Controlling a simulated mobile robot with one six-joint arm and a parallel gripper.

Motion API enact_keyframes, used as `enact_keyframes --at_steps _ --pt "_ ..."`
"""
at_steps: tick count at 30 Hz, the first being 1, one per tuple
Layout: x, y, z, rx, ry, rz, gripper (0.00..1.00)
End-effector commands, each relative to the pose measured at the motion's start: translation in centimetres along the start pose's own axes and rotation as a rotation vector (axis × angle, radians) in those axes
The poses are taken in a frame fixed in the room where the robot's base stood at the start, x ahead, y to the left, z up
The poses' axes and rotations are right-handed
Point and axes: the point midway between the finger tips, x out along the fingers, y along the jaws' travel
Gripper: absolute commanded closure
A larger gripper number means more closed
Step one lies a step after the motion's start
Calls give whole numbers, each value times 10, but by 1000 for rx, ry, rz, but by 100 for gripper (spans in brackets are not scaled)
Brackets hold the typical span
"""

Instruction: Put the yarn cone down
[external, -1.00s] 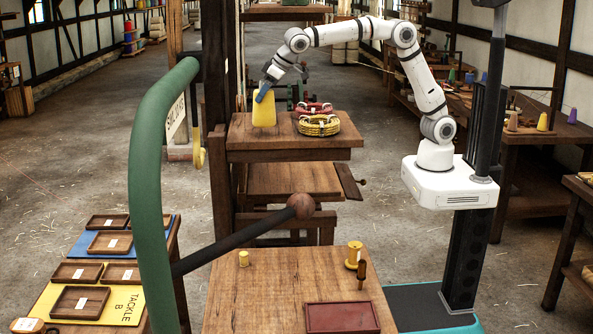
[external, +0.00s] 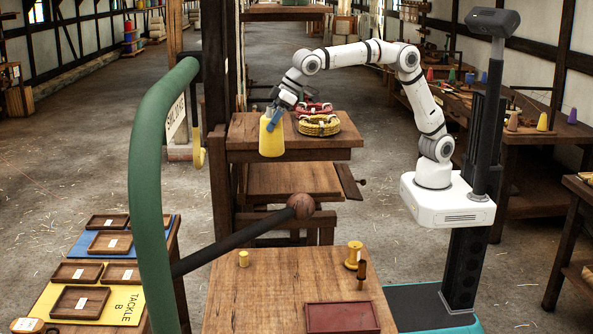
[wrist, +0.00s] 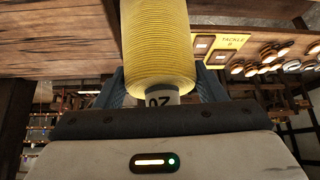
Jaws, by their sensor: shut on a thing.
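The yellow yarn cone (external: 271,138) is upright in the external view, at the left part of the upper wooden shelf (external: 240,126). Its lower end overlaps the shelf's front edge in the picture; I cannot tell whether it touches the wood. My gripper (external: 275,116) comes from above right and is shut on the cone's narrow top. In the wrist view the wound yellow cone (wrist: 158,45) runs up from between the blue-grey fingers. A pale, labelled end of it shows at the jaws. Its far end is out of that frame.
Yellow rope coils (external: 319,126) and a red coil (external: 318,107) lie right of the cone on the shelf. A dark post (external: 216,80) stands to the left. The lower table holds a yellow spool (external: 353,254), a small yellow piece (external: 244,258) and a red tray (external: 342,317).

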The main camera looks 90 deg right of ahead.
Motion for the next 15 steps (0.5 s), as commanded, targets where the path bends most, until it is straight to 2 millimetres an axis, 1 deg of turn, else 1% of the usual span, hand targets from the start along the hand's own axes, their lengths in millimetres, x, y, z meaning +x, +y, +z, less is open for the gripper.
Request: enact_keyframes --at_steps 1,5,9,11,12,15 --pt "26 -16 18 -31 -6 -18 84" --pt "62 -53 45 -100 -4 -63 84" --pt "104 -92 78 -174 -5 -111 84" --pt "122 -110 93 -209 -2 -133 84" --pt "133 -121 104 -230 -3 -146 84" --pt "158 -147 127 -278 -1 -178 84"
